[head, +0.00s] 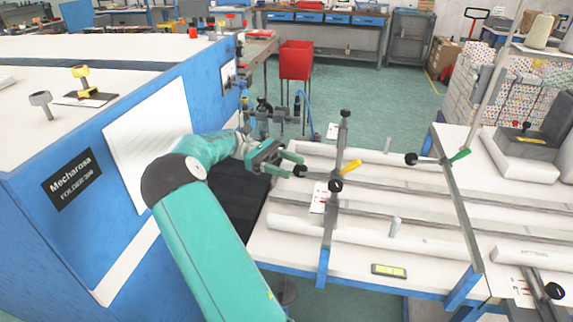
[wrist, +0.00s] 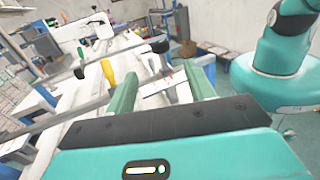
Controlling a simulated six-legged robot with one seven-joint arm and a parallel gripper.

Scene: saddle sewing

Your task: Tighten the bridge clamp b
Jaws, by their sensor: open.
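Two bridge clamps cross the white table: a nearer one with a yellow lever (head: 350,167) and a farther one with a green lever (head: 460,155). No letter is readable, so I cannot tell which is b. The nearer clamp's bar (head: 328,232) carries black knobs, one (head: 300,171) close to my fingertips and one (head: 335,186) below the lever. My gripper (head: 292,163) is open at the table's left end. In the wrist view, my gripper (wrist: 160,85) has green fingers spread, with a black knob (wrist: 160,47) beyond them. The yellow lever (wrist: 108,72) shows left of the fingers.
Long rails and white rolls (head: 375,240) run along the table. A blue machine (head: 150,200) stands close on the left. A red bin (head: 296,60) stands behind on open green floor. A small yellow-faced device (head: 389,271) lies at the table's front.

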